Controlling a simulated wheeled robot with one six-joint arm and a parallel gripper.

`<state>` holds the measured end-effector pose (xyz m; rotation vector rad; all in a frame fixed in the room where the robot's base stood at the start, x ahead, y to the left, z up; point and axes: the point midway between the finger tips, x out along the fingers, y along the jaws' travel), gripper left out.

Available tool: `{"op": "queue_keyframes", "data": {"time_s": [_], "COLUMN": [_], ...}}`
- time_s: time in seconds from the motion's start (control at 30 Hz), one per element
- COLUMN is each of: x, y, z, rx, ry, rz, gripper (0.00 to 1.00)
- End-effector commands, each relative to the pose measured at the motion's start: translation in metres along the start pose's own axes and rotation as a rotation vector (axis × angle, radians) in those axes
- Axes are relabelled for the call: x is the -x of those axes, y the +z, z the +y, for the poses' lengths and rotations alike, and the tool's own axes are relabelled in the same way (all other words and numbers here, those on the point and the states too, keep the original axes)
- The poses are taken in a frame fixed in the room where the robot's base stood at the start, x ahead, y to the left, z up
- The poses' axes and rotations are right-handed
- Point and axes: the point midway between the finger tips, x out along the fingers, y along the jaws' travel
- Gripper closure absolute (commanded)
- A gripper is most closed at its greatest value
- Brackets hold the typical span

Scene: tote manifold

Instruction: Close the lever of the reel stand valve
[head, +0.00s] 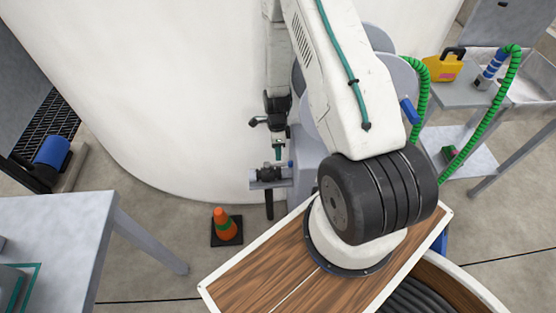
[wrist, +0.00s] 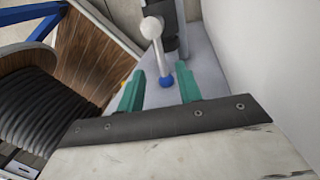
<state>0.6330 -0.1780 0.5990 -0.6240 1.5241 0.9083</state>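In the head view, my gripper (head: 279,153) points down just above the grey valve body (head: 268,174). The lever is hard to make out there.
A white curved wall stands close behind the valve. A reel of black hose (wrist: 45,105) is at the left in the wrist view. An orange cone (head: 225,227) stands on the floor, with a grey table (head: 60,225) at left. Green hoses (head: 490,105) hang at right.

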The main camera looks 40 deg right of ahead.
Motion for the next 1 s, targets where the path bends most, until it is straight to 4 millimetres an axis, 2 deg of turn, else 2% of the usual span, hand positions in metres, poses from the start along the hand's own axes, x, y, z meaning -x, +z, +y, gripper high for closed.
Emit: {"op": "queue_keyframes", "data": {"time_s": [0.1,0.3,0.67,0.8,1.0], "x": [-0.022,-0.045,-0.052,-0.052,-0.052], "y": [0.000,0.000,0.000,0.000,-0.002], "z": [0.001,0.000,0.000,0.000,-0.001], "rx": [0.002,0.003,0.003,0.004,-0.006], "ry": [0.003,0.002,0.000,0.000,0.000], "rz": [0.001,0.001,0.000,0.000,-0.002], "gripper": [0.65,0.65,0.65,1.00,1.00]}}
